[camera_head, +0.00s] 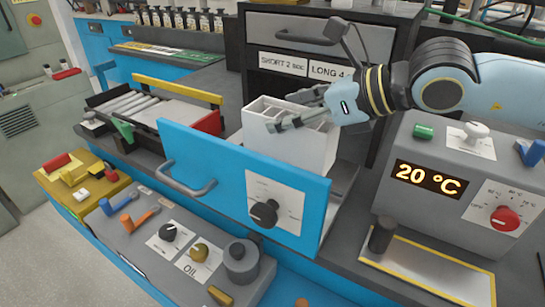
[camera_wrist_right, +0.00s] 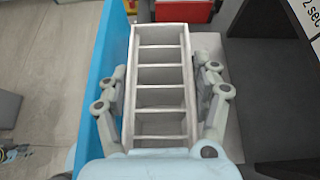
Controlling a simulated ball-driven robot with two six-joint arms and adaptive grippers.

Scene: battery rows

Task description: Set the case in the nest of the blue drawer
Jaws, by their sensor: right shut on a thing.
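The case (camera_head: 306,143) is a white open-topped box with several compartments in a row. It is upright behind the blue front of the open drawer (camera_head: 245,178). My right gripper (camera_head: 300,110) is shut on the case, coming from the right. In the right wrist view the fingers (camera_wrist_right: 162,95) stand on both long sides of the case (camera_wrist_right: 160,42), and the blue drawer front (camera_wrist_right: 98,80) runs close along its left. The case hides the nest, and I cannot tell whether its base touches the drawer floor. My left gripper is not in view.
A grey unit with a "20 °C" display (camera_head: 430,179) stands right of the drawer. A conveyor with rollers (camera_head: 130,103) and a red block (camera_head: 207,122) are at its left. A dark cabinet with time labels (camera_head: 283,64) rises behind. Control knobs (camera_head: 170,232) sit in front.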

